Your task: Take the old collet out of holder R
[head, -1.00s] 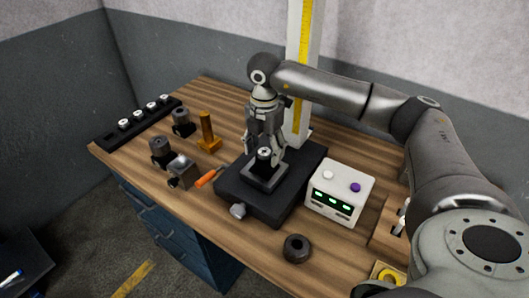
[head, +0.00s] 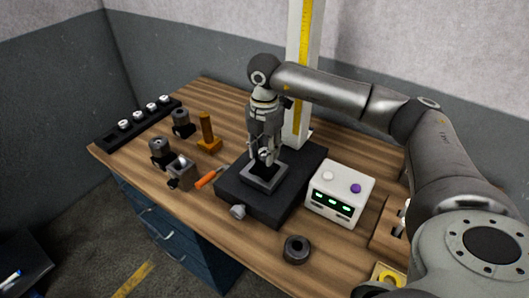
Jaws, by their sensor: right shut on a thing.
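My right gripper (head: 265,158) points straight down over the black base (head: 240,188) of the white column, in the middle of the bench. Its fingers are closed on the small light-coloured collet at the top of the piece in the square seat (head: 264,178). The fingers hide most of the collet and the holder under it, so I cannot tell how deep the collet sits. No label for holder R can be read. My left gripper is not in view.
A white box with green displays (head: 340,193) stands right of the base. A dark ring (head: 296,249) lies in front. To the left are a grey block (head: 181,171), dark holders (head: 160,152), an orange-handled tool (head: 206,179), a brass post (head: 207,131) and a black rack (head: 138,124).

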